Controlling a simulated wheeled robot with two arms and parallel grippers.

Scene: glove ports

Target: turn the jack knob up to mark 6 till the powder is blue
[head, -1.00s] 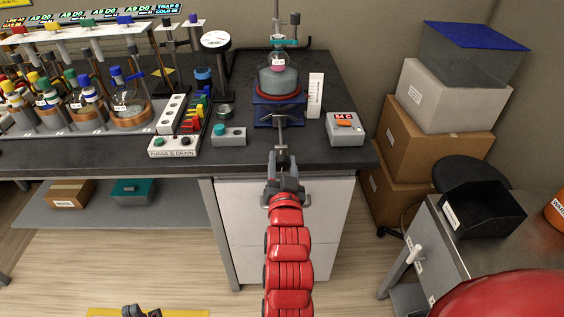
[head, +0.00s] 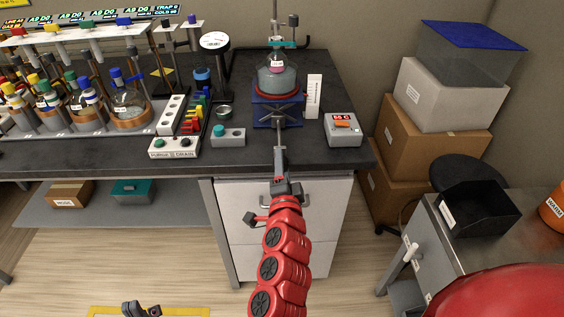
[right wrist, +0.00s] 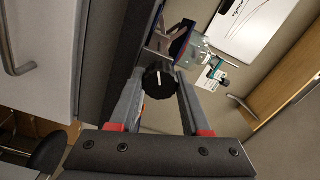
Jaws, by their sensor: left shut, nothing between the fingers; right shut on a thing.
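The jack's rod (head: 280,135) points toward me. My right gripper (head: 281,175) is shut on the black jack knob (right wrist: 157,80), which shows a white line between the fingers (right wrist: 157,98) in the right wrist view. My left gripper (head: 139,309) is shut and empty, low at the bottom edge.
A grey box with a red display (head: 343,130) is right of the jack. A box with a teal button (head: 228,136) and the purge and drain panel (head: 174,146) are left. Glassware crowds the left bench. A metal cart (head: 440,260) with a black bin (head: 481,208) stands right.

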